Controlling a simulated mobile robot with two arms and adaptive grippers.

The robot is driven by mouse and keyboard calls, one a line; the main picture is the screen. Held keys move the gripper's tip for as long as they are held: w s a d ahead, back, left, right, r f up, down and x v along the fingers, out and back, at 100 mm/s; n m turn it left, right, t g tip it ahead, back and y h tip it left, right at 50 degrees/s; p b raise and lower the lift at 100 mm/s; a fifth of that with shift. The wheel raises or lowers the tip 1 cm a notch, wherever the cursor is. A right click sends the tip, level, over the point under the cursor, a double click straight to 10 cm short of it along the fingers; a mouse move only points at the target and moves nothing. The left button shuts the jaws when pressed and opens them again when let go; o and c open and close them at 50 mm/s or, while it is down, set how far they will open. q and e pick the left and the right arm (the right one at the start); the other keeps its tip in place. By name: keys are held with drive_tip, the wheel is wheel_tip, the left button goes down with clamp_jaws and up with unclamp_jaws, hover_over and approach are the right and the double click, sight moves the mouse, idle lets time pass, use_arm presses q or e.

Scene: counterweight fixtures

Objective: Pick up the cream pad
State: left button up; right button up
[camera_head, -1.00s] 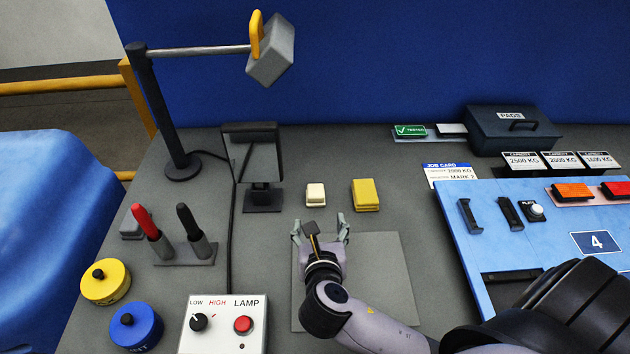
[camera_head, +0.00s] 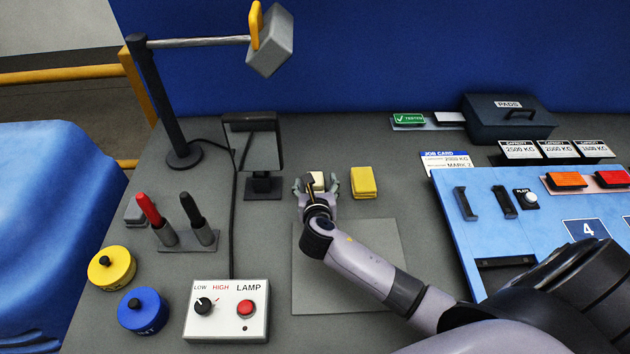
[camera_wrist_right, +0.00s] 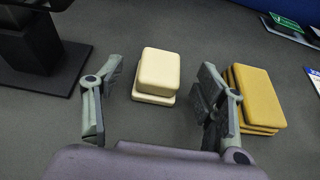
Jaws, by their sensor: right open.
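The cream pad (camera_head: 318,180) is a small rounded block on the grey table, partly hidden by my gripper in the head view. In the right wrist view the cream pad (camera_wrist_right: 158,72) lies on top of another pale piece, ahead of and between the fingers. My right gripper (camera_head: 318,184) is open and empty, with a finger on either side of the line to the pad. It also shows in the right wrist view (camera_wrist_right: 154,95), its right finger between the cream pad and the yellow pads. My left gripper is not in view.
A yellow pad stack (camera_head: 363,182) stands close to the right of the cream pad. A black stand with a panel (camera_head: 262,187) is to the left. A grey mat (camera_head: 350,270) lies in front, under my arm. A lamp box (camera_head: 227,312) sits at front left.

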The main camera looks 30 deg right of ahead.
drive_tip(key=shift+x, duration=1.25)
drive_tip(key=shift+c, duration=0.2)
drive_tip(key=c, duration=1.2)
drive_tip(key=shift+c, duration=0.3)
drive_tip(key=shift+r, duration=0.1)
